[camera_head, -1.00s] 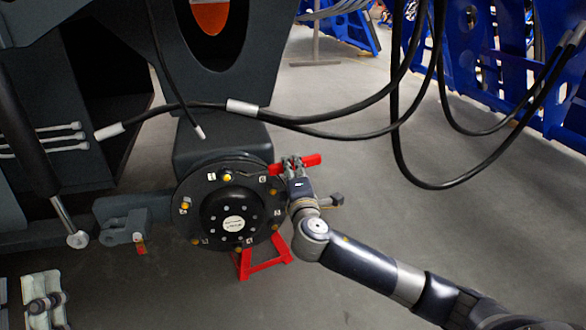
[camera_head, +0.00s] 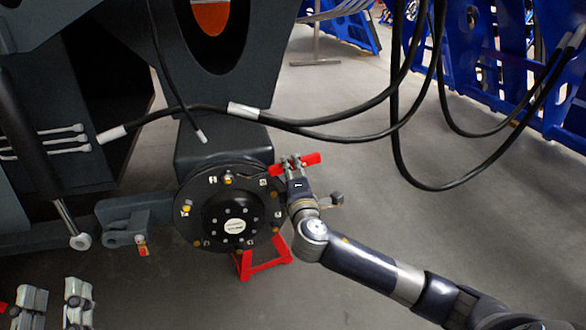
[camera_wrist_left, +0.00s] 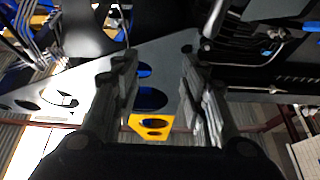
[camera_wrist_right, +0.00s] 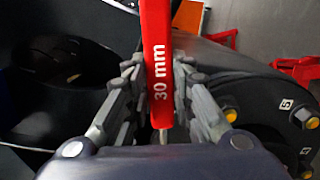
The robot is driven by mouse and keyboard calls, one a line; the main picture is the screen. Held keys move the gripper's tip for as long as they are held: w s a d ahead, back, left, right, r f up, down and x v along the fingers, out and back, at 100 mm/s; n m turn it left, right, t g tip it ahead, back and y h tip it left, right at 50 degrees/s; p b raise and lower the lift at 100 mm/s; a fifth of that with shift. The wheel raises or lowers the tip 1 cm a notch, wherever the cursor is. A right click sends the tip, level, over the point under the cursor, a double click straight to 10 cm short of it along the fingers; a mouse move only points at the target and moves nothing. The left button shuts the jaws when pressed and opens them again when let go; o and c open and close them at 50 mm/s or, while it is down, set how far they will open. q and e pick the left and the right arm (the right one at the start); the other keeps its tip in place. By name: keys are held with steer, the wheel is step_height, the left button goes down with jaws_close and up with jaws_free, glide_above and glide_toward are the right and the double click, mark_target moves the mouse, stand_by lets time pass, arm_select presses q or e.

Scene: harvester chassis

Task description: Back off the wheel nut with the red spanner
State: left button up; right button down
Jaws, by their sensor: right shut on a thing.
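The red spanner (camera_head: 311,159) is held in my right gripper (camera_head: 291,162), beside the upper right edge of the dark round hub (camera_head: 207,235). Its handle reads "30 mm" in the right wrist view (camera_wrist_right: 157,65), where the fingers close on both sides of it. I cannot tell whether the spanner's head sits on a nut. Yellow wheel nuts show on the hub at the top (camera_head: 228,180) and left (camera_head: 186,209); another shows in the right wrist view (camera_wrist_right: 230,114). My left gripper (camera_head: 54,302) is open and empty at the lower left.
A red stand (camera_head: 265,262) is under the hub. Black hoses (camera_head: 350,118) hang across the view above the right gripper. A bracket (camera_head: 125,225) and a cylinder rod (camera_head: 72,225) are left of the hub. The floor to the right is open.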

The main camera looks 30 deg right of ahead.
arm_select(q)
steer(key=shift+w+f+g, duration=0.2)
steer(key=shift+f+g, duration=0.1)
steer(key=shift+f, duration=0.25)
arm_select(e)
steer(key=shift+r, duration=0.15)
steer(key=shift+r+n+p, duration=0.25)
steer(key=shift+n+p, duration=0.05)
steer(key=shift+p, duration=0.1)
steer(key=shift+a+r+p, duration=0.15)
steer(key=shift+r+p, duration=0.15)
steer(key=shift+p, duration=0.15)
steer(key=shift+w+a+r+n+p, duration=0.1)
steer(key=shift+r+n+p, duration=0.2)
steer(key=shift+n+p, duration=0.1)
arm_select(q)
steer(key=s+a+f+g+y+p, duration=0.1)
steer(key=s+a+f+g+y, duration=0.1)
steer(key=f+g, duration=0.3)
steer(key=s+a+f+g+y+p, duration=0.1)
steer(key=f+g, duration=0.5)
steer(key=f, duration=0.8)
steer(key=shift+s+a+n+g+y, duration=0.3)
steer(key=shift+s+a+y, duration=0.3)
steer(key=shift+s, duration=0.5)
arm_select(e)
steer(key=shift+a+r+n, duration=0.2)
steer(key=shift+r+n, duration=0.3)
steer(key=shift+r, duration=0.2)
